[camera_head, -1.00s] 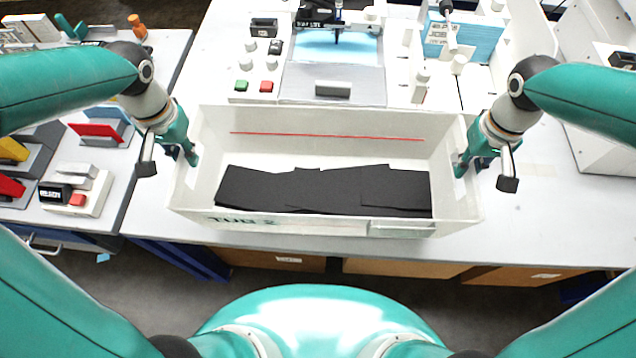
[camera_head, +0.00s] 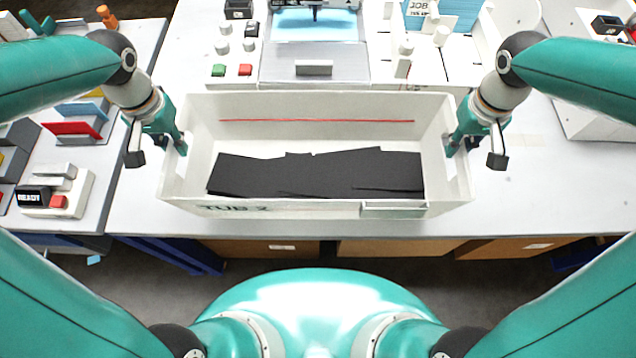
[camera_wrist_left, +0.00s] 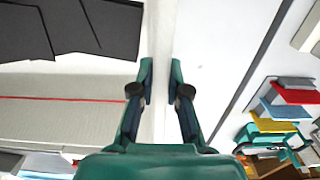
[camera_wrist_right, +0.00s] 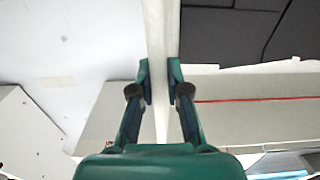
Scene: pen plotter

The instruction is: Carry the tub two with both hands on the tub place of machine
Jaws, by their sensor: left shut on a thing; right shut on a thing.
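The tub two (camera_head: 300,207) is a white open box with a red line along its inner far wall and black sheets (camera_head: 315,173) lying inside. Its front wall bears the lettering TUB 2. My left gripper (camera_head: 180,146) is shut on the tub's left wall; the left wrist view shows its fingers on both sides of the wall (camera_wrist_left: 160,60). My right gripper (camera_head: 455,146) is shut on the right wall, which also shows between the fingers in the right wrist view (camera_wrist_right: 161,50). The machine (camera_head: 314,68) stands just behind the tub. I cannot tell whether the tub touches the table.
The machine's front has a green button (camera_head: 218,70) and a red button (camera_head: 245,70). Blue sheets (camera_head: 430,16) stand at the back right. A side table at left holds colored trays (camera_head: 72,128) and a small box marked READY (camera_head: 34,195). The white table (camera_head: 545,190) is clear at right.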

